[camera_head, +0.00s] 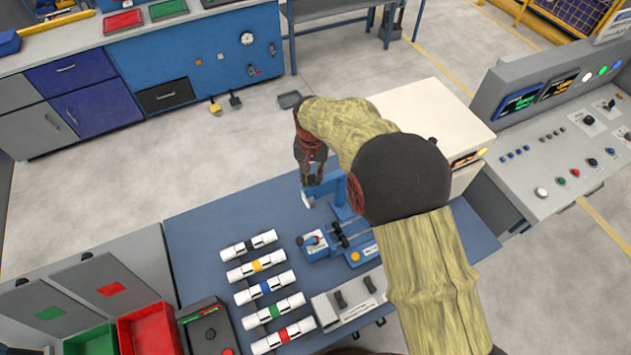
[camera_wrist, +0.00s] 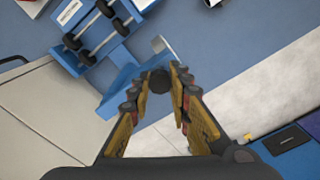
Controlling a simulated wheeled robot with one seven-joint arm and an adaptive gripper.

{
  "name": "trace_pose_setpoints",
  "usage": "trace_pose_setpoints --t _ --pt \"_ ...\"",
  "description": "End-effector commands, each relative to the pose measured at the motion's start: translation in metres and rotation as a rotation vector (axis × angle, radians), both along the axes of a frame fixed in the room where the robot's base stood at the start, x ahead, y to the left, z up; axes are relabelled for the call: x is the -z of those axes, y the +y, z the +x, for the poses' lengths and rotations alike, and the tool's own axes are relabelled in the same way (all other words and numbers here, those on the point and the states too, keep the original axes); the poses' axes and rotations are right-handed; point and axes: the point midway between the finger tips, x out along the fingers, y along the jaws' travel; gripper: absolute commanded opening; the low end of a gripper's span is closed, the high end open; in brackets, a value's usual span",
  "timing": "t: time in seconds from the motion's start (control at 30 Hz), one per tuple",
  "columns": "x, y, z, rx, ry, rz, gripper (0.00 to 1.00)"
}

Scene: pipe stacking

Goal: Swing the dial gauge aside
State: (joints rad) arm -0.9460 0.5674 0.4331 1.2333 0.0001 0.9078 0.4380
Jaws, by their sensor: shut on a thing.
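The dial gauge (camera_head: 307,200) is on a blue swing arm (camera_head: 330,187) that rises from the blue fixture (camera_head: 338,240) on the workbench. In the wrist view, the blue arm (camera_wrist: 120,88) runs up from lower left to the pale gauge body (camera_wrist: 164,47). My gripper (camera_head: 306,179) points down at the gauge end of the arm, partly hidden by my own arm. In the wrist view, my gripper (camera_wrist: 158,82) has its fingertips closed around a dark round knob at the gauge end. The dial face is not readable.
Several white pipes with coloured bands (camera_head: 264,287) lie left of the fixture. A red bin (camera_head: 150,330) and a control box (camera_head: 210,330) stand farther left. A cream machine (camera_head: 435,105) stands right of the bench. The bench top (camera_head: 210,235) behind the pipes is clear.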

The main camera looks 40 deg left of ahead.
Motion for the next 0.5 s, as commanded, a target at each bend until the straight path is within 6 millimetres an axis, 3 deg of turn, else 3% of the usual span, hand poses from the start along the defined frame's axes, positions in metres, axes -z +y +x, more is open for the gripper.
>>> trace_pose_setpoints --t 0.5 --pt "-0.0013 0.0072 0.0037 0.06 -0.002 0.003 0.0"
